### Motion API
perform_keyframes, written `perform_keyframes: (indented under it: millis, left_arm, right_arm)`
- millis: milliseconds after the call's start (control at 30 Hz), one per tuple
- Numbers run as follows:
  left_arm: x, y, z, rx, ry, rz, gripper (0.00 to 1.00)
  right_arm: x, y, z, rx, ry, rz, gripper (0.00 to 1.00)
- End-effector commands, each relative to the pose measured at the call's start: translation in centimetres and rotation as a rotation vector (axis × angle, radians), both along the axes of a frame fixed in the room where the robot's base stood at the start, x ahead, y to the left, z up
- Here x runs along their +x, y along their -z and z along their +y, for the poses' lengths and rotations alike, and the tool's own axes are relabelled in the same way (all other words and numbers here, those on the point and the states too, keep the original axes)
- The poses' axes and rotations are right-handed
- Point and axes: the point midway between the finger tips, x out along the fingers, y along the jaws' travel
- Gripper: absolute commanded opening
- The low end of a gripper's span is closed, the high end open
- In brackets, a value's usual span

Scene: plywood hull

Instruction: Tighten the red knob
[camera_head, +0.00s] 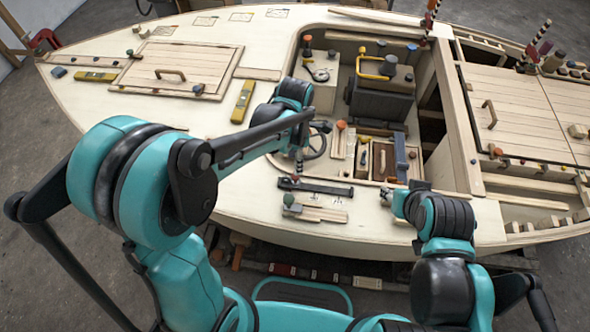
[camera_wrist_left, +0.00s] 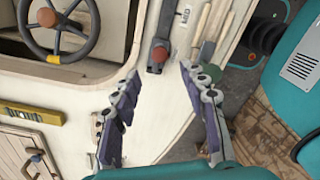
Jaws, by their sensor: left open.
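A red knob (camera_wrist_left: 159,54) sits at the end of a dark grey bar (camera_wrist_left: 159,20) on the pale deck. In the head view the bar (camera_head: 325,190) lies near the hull's front edge, and the red knob (camera_head: 295,179) is at its left end. My left gripper (camera_head: 298,168) is just above that end. In the left wrist view its two fingers (camera_wrist_left: 162,125) are spread wide and empty, with the knob beyond them, between their lines and not touched. My right gripper (camera_head: 390,197) is at the deck's front edge, right of the bar; its fingers are too small to read.
A steering wheel (camera_wrist_left: 58,28) with a red-orange hub is in the cockpit opening behind. A yellow level (camera_head: 243,101) lies on the deck at left.

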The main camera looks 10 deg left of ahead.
Motion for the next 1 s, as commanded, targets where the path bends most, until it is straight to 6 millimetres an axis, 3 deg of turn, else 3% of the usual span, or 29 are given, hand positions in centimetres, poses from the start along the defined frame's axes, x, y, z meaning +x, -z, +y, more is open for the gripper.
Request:
perform_keyframes:
  millis: [400,800,967,1000]
  left_arm:
    - [0.0,6.5,0.0,0.0,0.0,-0.001,0.43]
    - [0.0,7.3,0.0,0.0,0.001,-0.001,0.43]
    - [0.0,7.3,0.0,0.0,0.001,-0.001,0.04]
    - [0.0,7.3,0.0,0.0,0.001,-0.001,0.0]
  right_arm:
    - [0.0,2.5,0.0,0.0,0.0,0.0,0.4]
    - [0.0,2.7,0.0,0.0,0.0,0.0,0.4]
    - [0.0,2.7,0.0,0.0,0.0,0.0,0.4]
    - [0.0,2.7,0.0,0.0,0.0,0.0,0.4]
